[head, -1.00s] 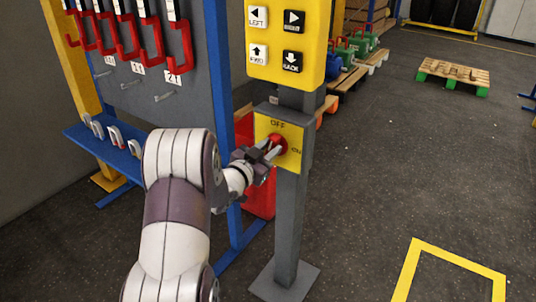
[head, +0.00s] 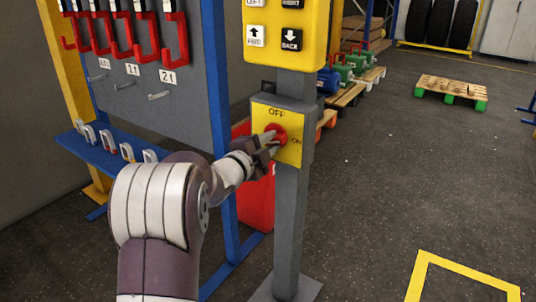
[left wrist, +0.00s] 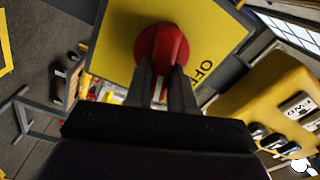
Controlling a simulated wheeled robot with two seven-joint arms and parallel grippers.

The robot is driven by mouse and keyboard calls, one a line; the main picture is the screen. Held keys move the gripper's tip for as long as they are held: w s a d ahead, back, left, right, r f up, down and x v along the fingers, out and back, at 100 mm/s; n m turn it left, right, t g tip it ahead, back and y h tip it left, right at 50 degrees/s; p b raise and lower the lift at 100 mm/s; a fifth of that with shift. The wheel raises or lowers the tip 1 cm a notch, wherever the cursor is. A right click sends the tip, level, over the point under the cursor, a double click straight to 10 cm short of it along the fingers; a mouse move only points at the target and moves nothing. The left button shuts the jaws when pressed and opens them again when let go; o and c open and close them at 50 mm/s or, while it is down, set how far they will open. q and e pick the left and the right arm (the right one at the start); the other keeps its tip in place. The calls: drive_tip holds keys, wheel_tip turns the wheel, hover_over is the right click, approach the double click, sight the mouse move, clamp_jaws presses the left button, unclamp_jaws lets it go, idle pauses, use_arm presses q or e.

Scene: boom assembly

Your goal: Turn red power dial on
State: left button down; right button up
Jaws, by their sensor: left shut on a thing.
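The red power dial (head: 278,133) sits on a yellow plate (head: 291,151) with OFF printed at the top and ON at the right. The plate is on a grey post. My left gripper (head: 271,144) reaches in from the left and is shut on the dial. In the left wrist view the dial (left wrist: 162,45) shows between the two dark fingers (left wrist: 162,82), with the word OFF to its lower right. The fingers cover part of the dial's grip, so its exact pointing is hard to tell. My right gripper is out of view.
A yellow button box (head: 287,40) is mounted above the dial on the grey post (head: 289,220). A blue rack frame with red hooks (head: 174,45) stands to the left, close to my arm. Open floor lies to the right, with a pallet (head: 452,88) farther off.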

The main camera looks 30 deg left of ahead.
use_arm(q)
drive_tip(key=m+b, duration=0.3)
drive_tip(key=shift+f+m, duration=0.15)
drive_tip(key=shift+m, duration=0.15)
drive_tip(key=shift+b, duration=0.4)
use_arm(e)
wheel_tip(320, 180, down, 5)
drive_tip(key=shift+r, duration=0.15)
use_arm(q)
drive_tip(key=shift+m, duration=0.3)
drive_tip(key=c, duration=1)
unclamp_jaws()
drive_tip(key=shift+o, duration=0.2)
drive_tip(key=shift+w+d, duration=0.1)
drive_tip(key=shift+w, duration=0.1)
drive_tip(key=s+a+p, duration=0.1)
drive_tip(key=s+p, duration=0.2)
drive_tip(key=s, duration=0.9)
drive_tip(key=shift+s, duration=0.35)
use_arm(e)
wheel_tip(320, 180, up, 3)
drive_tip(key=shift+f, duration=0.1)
